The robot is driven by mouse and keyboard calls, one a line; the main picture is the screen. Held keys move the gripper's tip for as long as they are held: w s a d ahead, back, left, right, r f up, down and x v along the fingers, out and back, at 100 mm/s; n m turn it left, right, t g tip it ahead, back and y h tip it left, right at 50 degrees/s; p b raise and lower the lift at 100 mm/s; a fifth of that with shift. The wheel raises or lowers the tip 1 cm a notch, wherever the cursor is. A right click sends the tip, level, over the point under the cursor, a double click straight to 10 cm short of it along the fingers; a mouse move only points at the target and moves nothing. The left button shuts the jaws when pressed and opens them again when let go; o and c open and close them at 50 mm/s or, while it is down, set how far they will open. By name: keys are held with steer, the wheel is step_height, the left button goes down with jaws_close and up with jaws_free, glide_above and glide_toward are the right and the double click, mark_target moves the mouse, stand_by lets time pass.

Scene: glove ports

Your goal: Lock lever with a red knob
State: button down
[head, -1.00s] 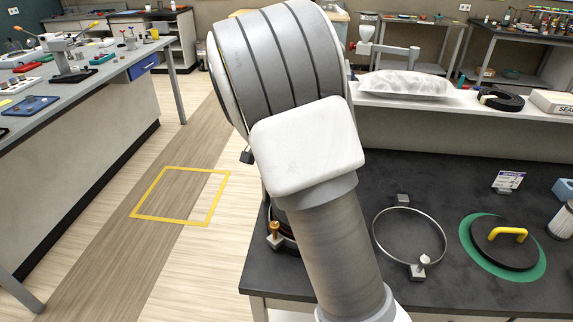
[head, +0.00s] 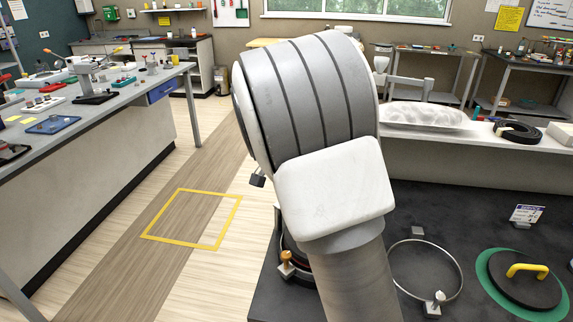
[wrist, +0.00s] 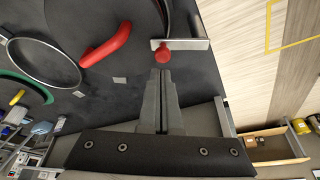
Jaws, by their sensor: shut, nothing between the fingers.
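In the wrist view the lever's red knob (wrist: 163,54) is just beyond my gripper's fingertips (wrist: 161,72). The fingers are shut together and empty; I cannot tell whether they touch the knob. The pale metal lever part (wrist: 186,44) extends right of the knob, beside the edge of a dark round cover. That cover carries a red handle (wrist: 106,46). In the head view my arm hides the gripper and most of this port. An orange-brown knob (head: 286,257) shows left of the arm; I cannot tell if it is the same one.
A metal ring (head: 462,272) with its own latch lies right of my arm. Farther right is a green ring (head: 490,290) around a black cover with a yellow handle (head: 527,269). A small sign (head: 526,214) stands behind. Open floor with a yellow square (head: 190,243) lies left.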

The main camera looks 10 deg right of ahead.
steer(key=v, duration=1.5)
steer(key=shift+p, duration=0.45)
steer(key=shift+r, duration=0.1)
steer(key=s+d+f+n+t+y, duration=0.1)
steer(key=s+n, duration=0.4)
steer(key=s, duration=0.8)
steer(key=s+d+f+n+t+y, duration=0.1)
steer(key=s+n, duration=0.5)
steer(key=s, duration=0.7)
steer(key=shift+d+n+t+y, duration=0.3)
steer(key=shift+t+y, duration=0.4)
steer(key=shift+s+f, duration=0.1)
steer(key=shift+s, duration=0.1)
